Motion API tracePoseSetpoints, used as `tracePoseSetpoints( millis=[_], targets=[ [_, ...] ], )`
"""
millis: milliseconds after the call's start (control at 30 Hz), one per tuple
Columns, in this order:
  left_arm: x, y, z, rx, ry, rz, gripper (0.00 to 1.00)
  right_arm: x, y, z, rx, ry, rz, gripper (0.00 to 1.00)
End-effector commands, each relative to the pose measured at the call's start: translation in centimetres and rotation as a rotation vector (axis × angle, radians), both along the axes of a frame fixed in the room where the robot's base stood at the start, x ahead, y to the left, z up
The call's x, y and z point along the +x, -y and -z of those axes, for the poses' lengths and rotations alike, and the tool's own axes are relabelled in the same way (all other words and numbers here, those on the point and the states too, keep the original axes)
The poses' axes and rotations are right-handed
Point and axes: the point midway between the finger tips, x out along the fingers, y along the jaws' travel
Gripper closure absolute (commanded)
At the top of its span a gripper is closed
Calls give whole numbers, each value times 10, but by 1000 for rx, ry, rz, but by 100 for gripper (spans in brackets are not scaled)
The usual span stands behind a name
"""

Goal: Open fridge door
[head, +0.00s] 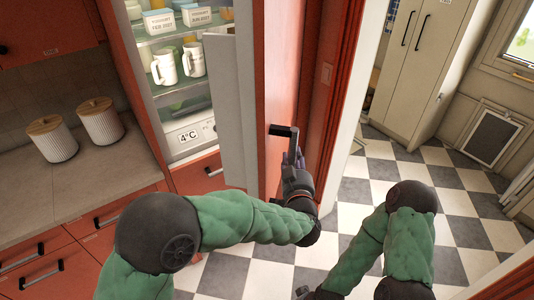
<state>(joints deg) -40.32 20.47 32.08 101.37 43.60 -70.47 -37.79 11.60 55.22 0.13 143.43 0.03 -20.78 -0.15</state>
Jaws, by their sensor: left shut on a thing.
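The red fridge door (285,95) stands open, swung out toward the right, with its pale inner side facing the fridge (180,75). My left gripper (290,148) is at the black door handle (284,131) on the door's red outer face and is shut on it. The fingers are partly hidden by the wrist and handle. Inside the lit fridge are white mugs (164,67), yoghurt boxes (158,21) and a 4°C label (188,136). My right gripper (304,293) is low at the bottom edge, mostly cut off; its jaws cannot be made out.
Two ribbed white canisters with wooden lids (52,138) stand on the left counter (100,185). Red drawers (55,265) lie below. A red door frame (338,90) is close right of the fridge door. Checkered floor (365,172) is open beyond, with a beige cabinet (420,60).

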Motion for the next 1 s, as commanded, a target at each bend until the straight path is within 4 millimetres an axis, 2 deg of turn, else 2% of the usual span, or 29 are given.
tracePoseSetpoints(
  millis=[33,100,333,567,933,967,1000],
  targets=[
    [-1,14,-2,0,3,5,100,0,0,-2,0,0,0,100],
    [-3,27,-2,0,4,4,100,0,0,-4,0,0,0,100],
    [-5,56,-3,-1,5,1,100,0,0,-7,0,0,0,100],
    [-5,65,-3,-3,5,-2,100,0,0,-8,0,0,0,100],
    [-5,66,-4,-4,7,-2,100,0,0,-8,0,0,0,100],
    [-5,66,-4,-4,7,-2,61,0,0,-8,0,0,0,100],
    [-5,66,-4,-5,7,-2,49,0,0,-8,0,0,0,100]
  ],
)
